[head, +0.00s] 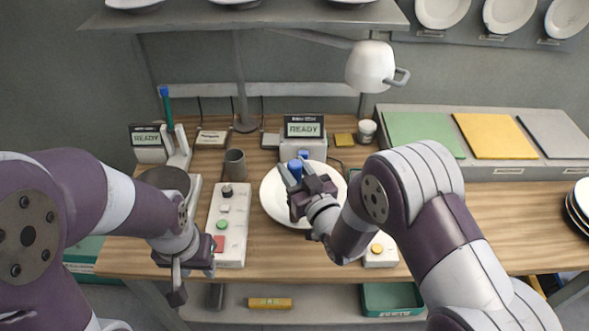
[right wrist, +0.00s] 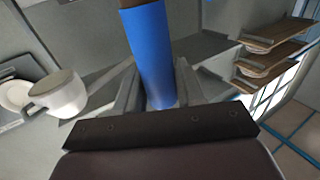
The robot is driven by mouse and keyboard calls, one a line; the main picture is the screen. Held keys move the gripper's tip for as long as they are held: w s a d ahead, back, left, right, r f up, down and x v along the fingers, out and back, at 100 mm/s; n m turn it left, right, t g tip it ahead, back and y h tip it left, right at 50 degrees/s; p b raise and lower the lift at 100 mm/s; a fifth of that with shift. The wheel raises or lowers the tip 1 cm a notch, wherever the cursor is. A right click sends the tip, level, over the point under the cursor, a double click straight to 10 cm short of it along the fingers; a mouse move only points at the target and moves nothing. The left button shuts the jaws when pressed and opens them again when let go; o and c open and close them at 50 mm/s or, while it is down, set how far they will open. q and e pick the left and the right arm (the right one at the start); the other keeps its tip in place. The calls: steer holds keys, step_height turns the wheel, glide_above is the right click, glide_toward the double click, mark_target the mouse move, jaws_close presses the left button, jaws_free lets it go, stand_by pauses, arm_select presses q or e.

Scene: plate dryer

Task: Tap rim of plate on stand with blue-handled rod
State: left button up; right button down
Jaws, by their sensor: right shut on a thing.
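A white plate (head: 273,207) rests in the middle of the bench in front of a READY display; my right gripper hides part of it. My right gripper (head: 296,172) is above the plate's upper part in the head view. It is shut on the blue handle (right wrist: 152,52) of a rod, which stands between its fingers in the right wrist view. The rod's far end is not clear, and I cannot tell whether it touches the plate. The stand under the plate is hidden. My left gripper (head: 178,285) hangs low at the bench's front edge; its finger gap is unclear.
A panel with coloured buttons (head: 231,247) lies left of the plate. A teal rod with a blue top (head: 166,105) stands in a holder at the back left. Green, yellow and grey pads lie on a raised shelf (head: 505,172) at right.

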steer(key=shift+f, duration=0.1)
steer(key=shift+f+b, duration=0.3)
steer(key=shift+b, duration=0.25)
stand_by(1.3)
